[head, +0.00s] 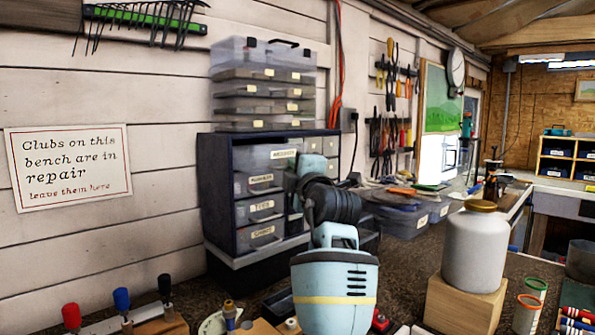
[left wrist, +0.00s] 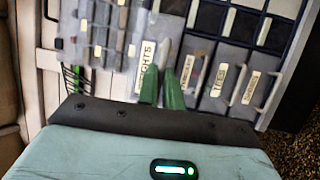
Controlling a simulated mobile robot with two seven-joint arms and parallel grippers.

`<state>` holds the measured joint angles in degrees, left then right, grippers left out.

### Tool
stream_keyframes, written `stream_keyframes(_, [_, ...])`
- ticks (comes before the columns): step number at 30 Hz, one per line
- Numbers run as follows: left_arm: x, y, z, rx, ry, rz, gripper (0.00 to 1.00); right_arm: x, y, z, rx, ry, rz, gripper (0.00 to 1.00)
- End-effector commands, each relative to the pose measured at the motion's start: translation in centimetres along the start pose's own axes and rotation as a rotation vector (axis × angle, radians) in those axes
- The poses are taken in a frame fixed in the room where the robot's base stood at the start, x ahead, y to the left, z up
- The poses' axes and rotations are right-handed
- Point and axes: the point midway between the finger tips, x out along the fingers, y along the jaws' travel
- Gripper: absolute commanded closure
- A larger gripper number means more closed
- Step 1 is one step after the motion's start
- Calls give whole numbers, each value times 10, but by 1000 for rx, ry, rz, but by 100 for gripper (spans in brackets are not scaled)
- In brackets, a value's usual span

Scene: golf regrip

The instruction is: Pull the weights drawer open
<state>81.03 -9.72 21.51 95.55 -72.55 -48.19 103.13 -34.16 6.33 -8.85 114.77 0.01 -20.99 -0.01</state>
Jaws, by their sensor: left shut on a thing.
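The weights drawer (head: 268,158) is the top left drawer of a dark blue cabinet (head: 219,190). It is translucent grey with a pale label. Its front appears to stand out ahead of the drawers below, so it looks partly open. In the left wrist view the drawer's label (left wrist: 146,66) is large and close, ending in "GHTS". My left gripper (left wrist: 161,88) has its green fingertips at this drawer's front, shut on its handle; the handle is mostly hidden between them. In the head view my left gripper (head: 310,166) is at the drawer's right end, fingertips hidden. My right gripper is not in view.
Labelled lower drawers (head: 262,207) look closed. Clear stacked organizers (head: 264,85) stand on the cabinet. A white jar (head: 476,248) on a wooden block (head: 464,304) is to the right.

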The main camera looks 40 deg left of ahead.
Motion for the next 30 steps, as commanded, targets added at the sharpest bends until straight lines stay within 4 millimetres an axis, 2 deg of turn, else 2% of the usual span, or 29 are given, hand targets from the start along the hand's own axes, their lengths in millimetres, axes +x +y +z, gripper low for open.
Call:
stream_keyframes(12, [1, 0, -1, 1, 1, 1, 100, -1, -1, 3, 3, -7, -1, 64])
stream_keyframes(13, [1, 0, -1, 1, 1, 1, 89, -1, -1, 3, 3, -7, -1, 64])
stream_keyframes(17, [1, 1, -1, 0, 1, 2, 72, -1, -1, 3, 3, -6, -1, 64])
stream_keyframes(26, [0, 1, 0, 0, 0, 2, 70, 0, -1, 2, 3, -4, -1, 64])
stream_keyframes(30, [-12, -1, 0, 1, -1, 2, 70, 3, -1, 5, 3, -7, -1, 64])
